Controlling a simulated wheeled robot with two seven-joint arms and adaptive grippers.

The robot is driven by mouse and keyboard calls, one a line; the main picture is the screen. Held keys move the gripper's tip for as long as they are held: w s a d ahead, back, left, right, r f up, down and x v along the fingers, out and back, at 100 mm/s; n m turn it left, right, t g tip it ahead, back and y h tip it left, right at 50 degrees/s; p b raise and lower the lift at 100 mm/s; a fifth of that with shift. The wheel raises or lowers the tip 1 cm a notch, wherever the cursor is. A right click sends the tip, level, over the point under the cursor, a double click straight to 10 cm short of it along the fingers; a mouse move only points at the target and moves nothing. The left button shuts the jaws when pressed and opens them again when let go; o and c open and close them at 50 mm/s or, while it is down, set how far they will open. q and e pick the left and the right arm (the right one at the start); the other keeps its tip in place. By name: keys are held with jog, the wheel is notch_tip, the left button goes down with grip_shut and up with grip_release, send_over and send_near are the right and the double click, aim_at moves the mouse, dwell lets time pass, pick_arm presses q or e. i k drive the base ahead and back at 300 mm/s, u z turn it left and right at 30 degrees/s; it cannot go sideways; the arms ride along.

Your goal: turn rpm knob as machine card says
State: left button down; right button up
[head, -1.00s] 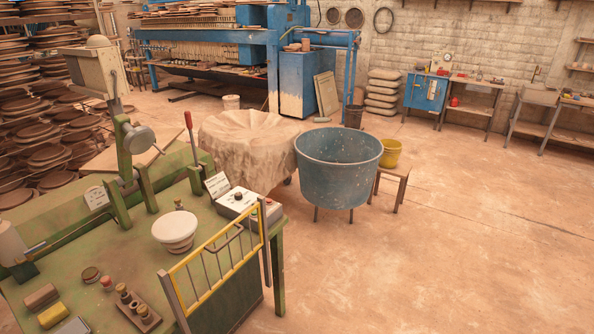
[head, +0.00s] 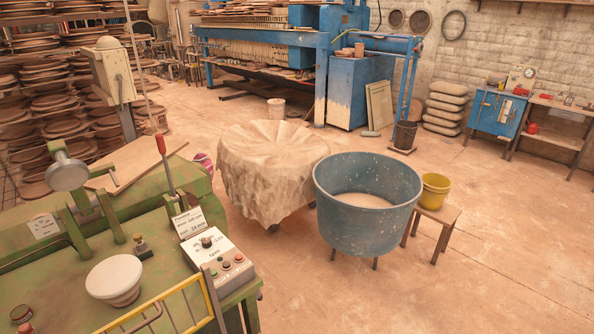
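The rpm knob (head: 206,242) is a small dark knob on top of a pale control box (head: 217,262) at the right edge of the green machine bench (head: 165,285). Printed marks surround the knob, too small to read surely. Several buttons, some red, sit below it on the box. The machine card (head: 188,222) is a white card with dark print standing just behind the box; its lines are too small to read with certainty. Neither of my grippers shows in the head view.
A yellow guard rail (head: 165,300) stands at the bench's front. A white bowl (head: 114,280) and a red-tipped lever (head: 164,160) are on the bench. A cloth-covered form (head: 270,175), blue tub (head: 367,205) and stool with a yellow bucket (head: 435,190) stand to the right. Floor at right is clear.

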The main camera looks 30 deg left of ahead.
aim_at(207, 243)
jog(key=u, duration=0.85)
jog(key=i, duration=0.9)
jog(key=u, duration=1.05)
